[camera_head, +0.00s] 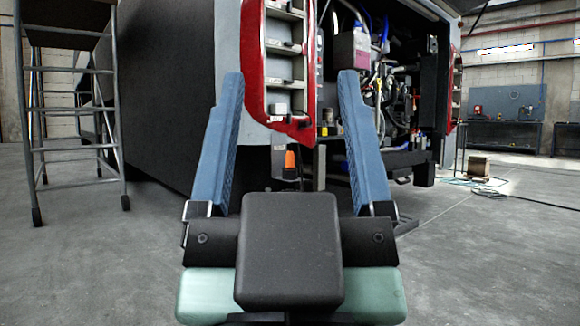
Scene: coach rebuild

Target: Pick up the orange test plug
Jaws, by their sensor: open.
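A small orange plug-like piece (290,158) with a dark lower part shows low at the rear corner of the coach, below the red light panel. It is small in the picture, and I cannot tell what it rests on or is fixed to. My gripper (291,78) is open, its two blue fingers spread wide to either side of the orange piece in the picture. Nothing is between the fingers, and the orange piece appears well beyond them. The dark gripper body fills the lower middle.
The coach (165,110) has an open rear engine bay (390,95) with hoses and cables. A metal ladder stand (70,125) is at the left. A wooden box (478,166), cables on the floor and a workbench (500,137) are at the right. The floor at right is mostly clear.

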